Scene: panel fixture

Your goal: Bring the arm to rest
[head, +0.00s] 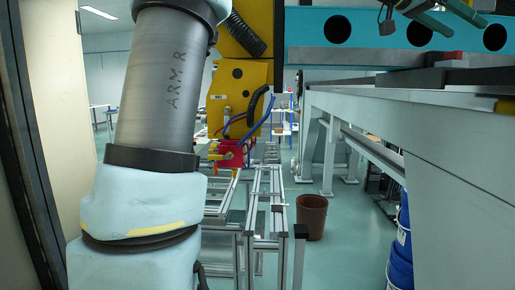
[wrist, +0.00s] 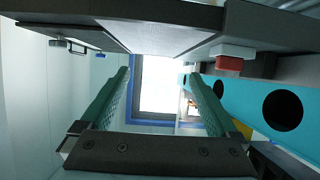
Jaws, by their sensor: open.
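My gripper (head: 447,18) shows at the top right of the head view, partly cut off by the frame edge, in front of the teal panel with round dark holes (head: 305,27). In the wrist view my gripper (wrist: 160,77) has its two green fingers wide apart, with nothing between them. Beyond the fingertips is a bright window-like opening with a dark and blue frame (wrist: 133,105). The teal panel also shows in the wrist view (wrist: 248,101), to the right of the fingers.
A long grey bench (head: 430,125) runs below the teal panel on the right. A yellow machine part (head: 238,82) hangs above aluminium frames (head: 262,215). A brown bin (head: 311,217) and blue buckets (head: 401,245) stand on the floor.

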